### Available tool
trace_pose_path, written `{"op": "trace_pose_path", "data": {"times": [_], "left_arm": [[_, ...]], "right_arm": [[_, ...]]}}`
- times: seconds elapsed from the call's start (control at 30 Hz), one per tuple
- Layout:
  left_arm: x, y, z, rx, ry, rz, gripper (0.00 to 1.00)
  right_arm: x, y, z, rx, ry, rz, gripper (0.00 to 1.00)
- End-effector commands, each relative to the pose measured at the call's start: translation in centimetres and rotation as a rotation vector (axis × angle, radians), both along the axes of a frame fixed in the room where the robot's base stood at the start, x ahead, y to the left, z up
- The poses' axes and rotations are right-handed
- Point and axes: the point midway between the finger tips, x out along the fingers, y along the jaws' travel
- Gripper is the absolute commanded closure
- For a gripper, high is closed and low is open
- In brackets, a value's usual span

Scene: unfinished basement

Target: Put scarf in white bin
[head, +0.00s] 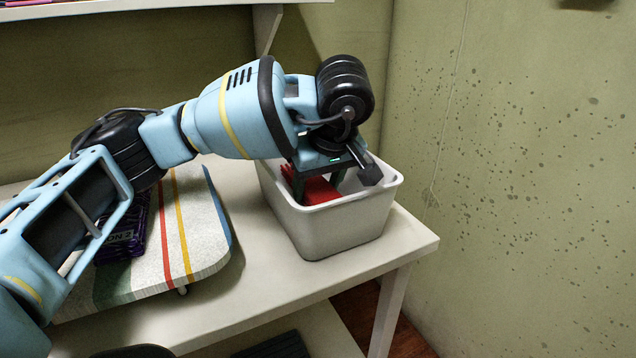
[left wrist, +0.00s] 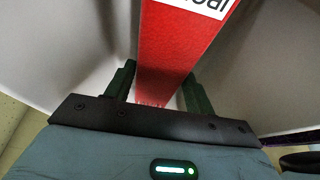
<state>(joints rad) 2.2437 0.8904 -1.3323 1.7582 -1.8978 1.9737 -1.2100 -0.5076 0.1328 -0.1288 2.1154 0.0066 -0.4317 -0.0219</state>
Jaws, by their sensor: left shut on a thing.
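The white bin (head: 335,230) stands near the right end of the white table. The red scarf (head: 318,190) is inside the bin's opening, partly hidden by my gripper and the near wall. My left gripper (head: 325,185) reaches down into the bin from above and is shut on the scarf. In the left wrist view the scarf (left wrist: 175,55) runs between the two dark fingers (left wrist: 158,95), with a white label at its upper end. The bin's pale inner walls (left wrist: 255,75) show on both sides of it. My right gripper is not in view.
A striped board (head: 205,235) lies on the table (head: 260,295) left of the bin, with a dark purple packet (head: 125,240) on it, partly behind my arm. A speckled wall (head: 520,150) rises close to the right. A shelf (head: 150,5) runs above at the back.

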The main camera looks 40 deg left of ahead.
Motion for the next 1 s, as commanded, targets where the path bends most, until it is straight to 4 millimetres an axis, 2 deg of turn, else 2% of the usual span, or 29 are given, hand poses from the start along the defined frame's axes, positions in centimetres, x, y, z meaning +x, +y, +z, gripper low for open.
{"op": "trace_pose_path", "data": {"times": [0.5, 0.53, 0.67, 1.0], "left_arm": [[-0.1, 0.0, -1.3, 0.003, 0.004, 0.000, 0.70], [-0.1, 0.0, -1.3, 0.003, 0.005, -0.001, 0.42], [-0.1, 0.1, -1.5, 0.004, 0.008, -0.001, 0.25], [-0.1, 0.1, -1.4, 0.006, 0.012, -0.001, 0.24]], "right_arm": [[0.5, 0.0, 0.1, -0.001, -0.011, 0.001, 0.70], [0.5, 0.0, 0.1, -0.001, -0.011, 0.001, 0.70], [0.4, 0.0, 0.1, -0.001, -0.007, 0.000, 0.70], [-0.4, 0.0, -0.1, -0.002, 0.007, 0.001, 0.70]]}}
